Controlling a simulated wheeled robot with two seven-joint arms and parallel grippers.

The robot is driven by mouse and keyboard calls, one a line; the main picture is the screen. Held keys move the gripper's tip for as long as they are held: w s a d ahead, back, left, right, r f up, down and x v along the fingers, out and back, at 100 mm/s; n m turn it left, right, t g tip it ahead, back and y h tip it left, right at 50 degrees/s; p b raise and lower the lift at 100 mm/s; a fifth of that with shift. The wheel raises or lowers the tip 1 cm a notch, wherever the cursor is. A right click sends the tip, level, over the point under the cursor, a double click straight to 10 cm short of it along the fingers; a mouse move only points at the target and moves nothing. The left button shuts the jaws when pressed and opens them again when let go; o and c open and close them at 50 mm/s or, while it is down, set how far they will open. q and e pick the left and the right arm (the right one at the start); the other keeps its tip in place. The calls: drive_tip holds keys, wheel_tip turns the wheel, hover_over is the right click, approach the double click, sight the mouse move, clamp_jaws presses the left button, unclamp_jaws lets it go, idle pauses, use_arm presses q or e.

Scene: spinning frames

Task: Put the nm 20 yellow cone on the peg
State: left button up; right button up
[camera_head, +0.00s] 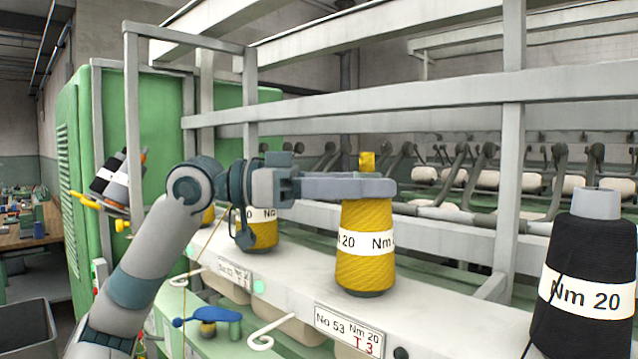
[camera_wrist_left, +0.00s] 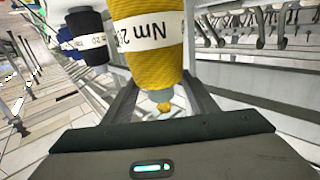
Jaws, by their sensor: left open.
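A yellow cone (camera_head: 366,268) with a white "Nm 20" band stands upright on the pale rail (camera_head: 440,328) above a "No 53 Nm 20 T 3" label. Its base meets the rail; any peg inside it is hidden. My left gripper (camera_head: 370,187) is level at the cone's top, its fingers open on either side, with the yellow tip rising above them. In the left wrist view the picture is inverted: the cone (camera_wrist_left: 150,62) lies beyond the open fingers (camera_wrist_left: 160,92), and its tip shows between them. My right gripper is not in view.
Another yellow cone (camera_head: 262,233) stands on the rail behind my left wrist. A large black "Nm 20" cone (camera_head: 583,268) stands at the right. A grey beam (camera_head: 400,108) crosses above. Dark and grey cones (camera_head: 118,180) sit on a yellow holder beside a green cabinet (camera_head: 160,130).

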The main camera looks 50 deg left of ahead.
use_arm(q)
drive_tip(key=shift+s+a+b, duration=0.35)
drive_tip(key=shift+s+b, duration=0.05)
drive_tip(key=shift+b, duration=0.05)
drive_tip(key=b+v, duration=0.7)
drive_tip(key=v, duration=0.9)
drive_tip(key=shift+s, duration=0.2)
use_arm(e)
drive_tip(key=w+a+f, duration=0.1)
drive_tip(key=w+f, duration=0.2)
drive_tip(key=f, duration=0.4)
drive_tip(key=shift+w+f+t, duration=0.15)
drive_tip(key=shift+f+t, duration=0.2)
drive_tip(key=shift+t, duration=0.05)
use_arm(q)
drive_tip(key=shift+a, duration=0.1)
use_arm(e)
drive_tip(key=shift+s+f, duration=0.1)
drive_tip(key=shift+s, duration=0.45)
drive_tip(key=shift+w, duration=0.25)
use_arm(q)
drive_tip(key=shift+s, duration=0.1)
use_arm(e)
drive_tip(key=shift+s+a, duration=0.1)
